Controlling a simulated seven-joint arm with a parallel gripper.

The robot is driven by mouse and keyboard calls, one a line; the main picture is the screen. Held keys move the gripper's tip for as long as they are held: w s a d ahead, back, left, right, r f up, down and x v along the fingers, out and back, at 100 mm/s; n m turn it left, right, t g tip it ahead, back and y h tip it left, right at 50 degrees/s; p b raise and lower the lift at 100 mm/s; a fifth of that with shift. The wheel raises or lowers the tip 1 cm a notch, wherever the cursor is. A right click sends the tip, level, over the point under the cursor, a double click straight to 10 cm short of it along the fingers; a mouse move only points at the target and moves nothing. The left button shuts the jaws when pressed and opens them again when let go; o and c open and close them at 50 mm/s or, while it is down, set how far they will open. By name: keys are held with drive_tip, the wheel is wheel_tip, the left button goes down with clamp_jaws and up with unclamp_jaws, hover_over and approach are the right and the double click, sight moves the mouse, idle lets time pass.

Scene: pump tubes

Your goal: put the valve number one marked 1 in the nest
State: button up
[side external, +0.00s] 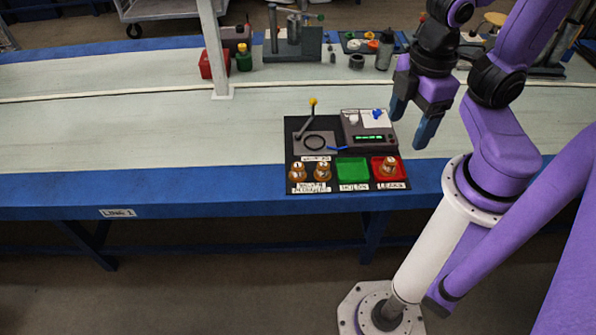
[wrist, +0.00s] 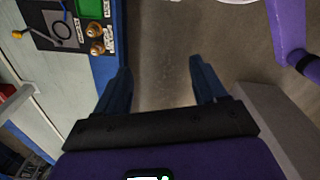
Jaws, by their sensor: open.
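Three brass valves stand on the dark board. Two are at its front left, the left valve (side external: 297,174) and the middle valve (side external: 323,173); a third valve (side external: 389,167) sits in the red tray (side external: 402,177). Their top marks are too small to read surely. A grey plate with a black ring (side external: 318,143), possibly the nest, lies behind the left pair and looks empty. Two valves (wrist: 94,30) also show in the wrist view, at the upper left. My gripper (side external: 410,130) is open and empty, above and right of the board; its fingers (wrist: 160,83) show over the floor.
A lever with a yellow knob (side external: 313,102) rises behind the ring. A grey device with a green display (side external: 368,137) stands beside it. A green tray (side external: 353,170) lies between the valves. A white post (side external: 215,50) stands behind. The left of the bench is clear.

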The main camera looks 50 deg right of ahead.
drive_tip(key=n, duration=1.1)
hover_over(297, 165)
wheel_tip(297, 165, down, 24)
drive_tip(key=r, duration=0.1)
drive_tip(key=f, duration=1.1)
drive_tip(key=shift+s+d+f, duration=0.1)
drive_tip(key=shift+d+f, duration=0.1)
drive_tip(key=shift+f, duration=0.05)
drive_tip(key=shift+a+f, duration=0.2)
drive_tip(key=shift+f, duration=2.5)
clamp_jaws()
